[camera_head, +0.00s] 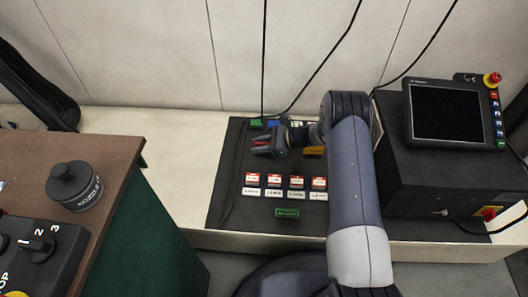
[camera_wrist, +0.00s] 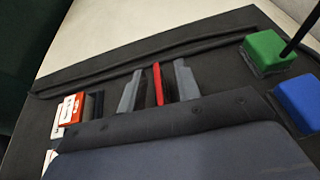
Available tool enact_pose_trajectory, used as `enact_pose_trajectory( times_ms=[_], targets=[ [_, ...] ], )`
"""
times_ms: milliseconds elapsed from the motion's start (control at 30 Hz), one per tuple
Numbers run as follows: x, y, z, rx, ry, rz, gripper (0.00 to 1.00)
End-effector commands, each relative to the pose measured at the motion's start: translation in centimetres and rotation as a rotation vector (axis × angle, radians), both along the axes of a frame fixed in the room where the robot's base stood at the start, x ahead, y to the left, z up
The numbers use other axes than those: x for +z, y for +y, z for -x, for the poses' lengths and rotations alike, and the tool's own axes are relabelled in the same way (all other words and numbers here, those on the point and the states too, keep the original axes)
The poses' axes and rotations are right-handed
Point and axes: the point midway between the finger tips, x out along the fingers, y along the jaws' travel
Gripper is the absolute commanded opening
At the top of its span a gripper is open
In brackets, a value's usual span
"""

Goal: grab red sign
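My gripper (camera_head: 264,146) is low over the dark mat, towards its back left. In the wrist view its two grey fingers (camera_wrist: 158,88) are apart. A thin red piece, the red sign (camera_wrist: 158,84), lies between them, with a gap showing on each side. In the head view only a bit of red shows at the gripper, and the rest is hidden. Several red-and-white blocks (camera_head: 297,182) stand in a row nearer on the mat. Some also show at the left of the wrist view (camera_wrist: 70,109).
The dark mat (camera_head: 232,205) also holds white labels (camera_head: 274,193), a near green block (camera_head: 287,212), a far green block (camera_wrist: 267,48), a blue block (camera_wrist: 297,99) and a yellow block (camera_head: 314,150). A black cabinet with a screen (camera_head: 447,113) stands at right.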

Motion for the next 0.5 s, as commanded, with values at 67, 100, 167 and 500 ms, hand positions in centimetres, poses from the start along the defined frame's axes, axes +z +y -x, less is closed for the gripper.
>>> enact_pose_trajectory(
  times_ms=[67,100,167,500],
  targets=[
    [0.02,0.06,-0.04,-0.001,0.000,0.000,0.32],
    [0.05,0.03,-0.05,-0.001,0.000,0.000,0.32],
    [0.05,0.03,-0.04,-0.001,0.000,0.000,0.32],
    [0.06,0.01,-0.04,-0.001,-0.001,0.000,0.06]
  ],
)
